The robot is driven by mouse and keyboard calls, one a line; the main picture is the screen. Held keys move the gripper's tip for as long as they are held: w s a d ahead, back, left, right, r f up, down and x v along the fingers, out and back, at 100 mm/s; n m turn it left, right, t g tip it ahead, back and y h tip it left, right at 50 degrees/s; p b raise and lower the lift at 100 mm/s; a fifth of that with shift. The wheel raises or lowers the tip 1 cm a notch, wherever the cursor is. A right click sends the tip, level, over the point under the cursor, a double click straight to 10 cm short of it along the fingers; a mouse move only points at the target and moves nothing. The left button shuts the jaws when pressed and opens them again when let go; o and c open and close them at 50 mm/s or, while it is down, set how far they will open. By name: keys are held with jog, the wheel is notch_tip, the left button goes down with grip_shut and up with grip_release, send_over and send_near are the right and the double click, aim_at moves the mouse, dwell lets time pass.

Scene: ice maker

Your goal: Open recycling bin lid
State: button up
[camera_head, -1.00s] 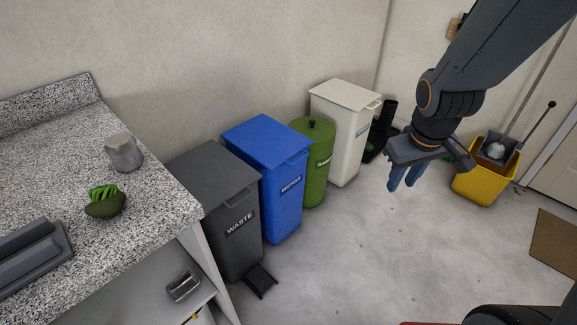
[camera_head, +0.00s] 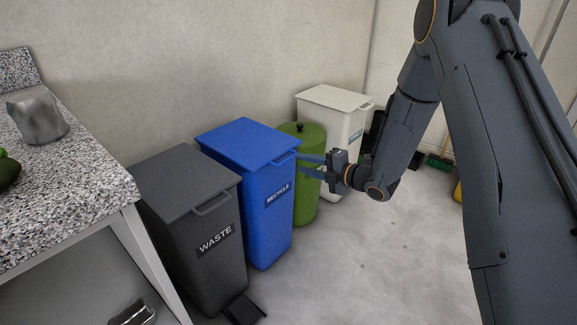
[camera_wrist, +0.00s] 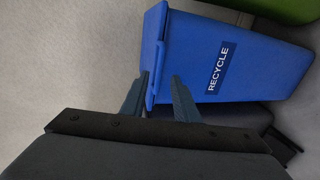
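The blue recycling bin (camera_head: 270,205) stands between the dark grey waste bin and the green bin, with a RECYCLE label on its front. Its lid (camera_head: 248,143) is closed, with a handle (camera_head: 283,161) at the front edge. My gripper (camera_head: 306,166) is just to the right of that handle in the head view, fingers pointing left at it. In the wrist view the bin (camera_wrist: 225,65) lies sideways, and my gripper (camera_wrist: 152,85) has its two fingers apart at the lid's front edge (camera_wrist: 158,60). I cannot tell whether the fingers touch the handle.
The grey waste bin (camera_head: 190,215) stands close on the left, with its pedal in front. The green bin (camera_head: 308,195) and white bin (camera_head: 340,112) stand behind to the right. A granite counter (camera_head: 70,190) is at the left. The floor (camera_head: 375,265) in front is clear.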

aim_at(288, 160)
jog(key=b+x, duration=0.1)
jog(key=x, duration=0.6)
jog(key=shift+w+a, duration=0.15)
grip_shut()
